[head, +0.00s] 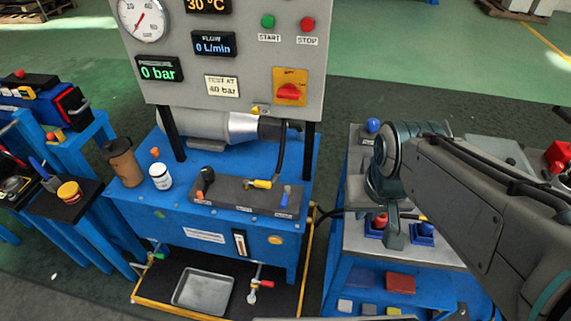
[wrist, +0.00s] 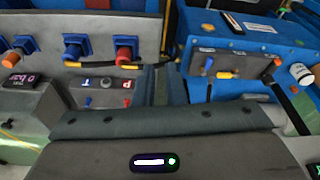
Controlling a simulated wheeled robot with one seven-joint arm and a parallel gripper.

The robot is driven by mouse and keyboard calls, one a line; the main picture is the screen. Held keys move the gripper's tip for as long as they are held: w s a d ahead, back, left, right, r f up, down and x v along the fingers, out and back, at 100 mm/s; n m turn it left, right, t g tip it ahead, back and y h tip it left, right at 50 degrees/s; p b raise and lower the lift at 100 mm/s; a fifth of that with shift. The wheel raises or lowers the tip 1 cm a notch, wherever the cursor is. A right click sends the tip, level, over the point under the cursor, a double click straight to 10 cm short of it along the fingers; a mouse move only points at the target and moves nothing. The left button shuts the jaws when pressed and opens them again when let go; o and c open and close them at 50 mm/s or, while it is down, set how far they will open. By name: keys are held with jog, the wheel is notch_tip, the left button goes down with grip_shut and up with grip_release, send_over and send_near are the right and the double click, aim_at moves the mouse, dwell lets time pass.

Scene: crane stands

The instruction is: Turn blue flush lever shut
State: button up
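The blue flush lever (head: 285,197) stands at the right end of the grey valve panel (head: 232,200) on the blue bench. It also shows small in the wrist view (wrist: 201,71), pointing along the panel's short side. Its label is too small to read. My gripper (head: 394,240) hangs over the grey stand to the right of the bench, clear of the lever. In the wrist view my fingers (wrist: 162,85) are close together at the middle, with nothing seen between them.
On the same panel are a yellow lever (head: 262,184) and an orange-tipped lever (head: 200,195). A black hose (head: 281,150) drops behind the panel. A white jar (head: 160,176) stands left. The right stand (head: 350,235) holds red and blue connectors. The gauge board (head: 240,60) rises behind.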

jog(key=o, duration=0.5)
jog(key=shift+w+a+f, duration=0.25)
jog(key=w+a+f+t+y+b, duration=0.1)
jog(key=w+a+f+y+b, duration=0.1)
jog(key=w+a+f, duration=0.5)
jog(key=shift+a+f+m+b, duration=0.3)
jog(key=shift+a+f+b, duration=0.2)
jog(key=shift+a+b, duration=0.1)
jog(key=w+a+f+m+t+b, duration=0.2)
jog(key=w+a+f, duration=0.2)
jog(key=a+f, duration=0.3)
jog(key=t+h+b, duration=0.5)
jog(key=t+b, duration=0.7)
send_near(286, 194)
jog(key=shift+n, duration=0.3)
jog(key=w+b, duration=0.1)
jog(key=w, duration=0.2)
jog(key=w+d, duration=0.1)
jog(key=w, duration=0.2)
jog(key=w+b, duration=0.1)
jog(key=w, duration=0.2)
jog(key=shift+w+d+f+b, duration=0.15)
jog(key=shift+d+f+b, duration=0.1)
jog(key=shift+b, duration=0.05)
jog(key=shift+c, duration=0.3)
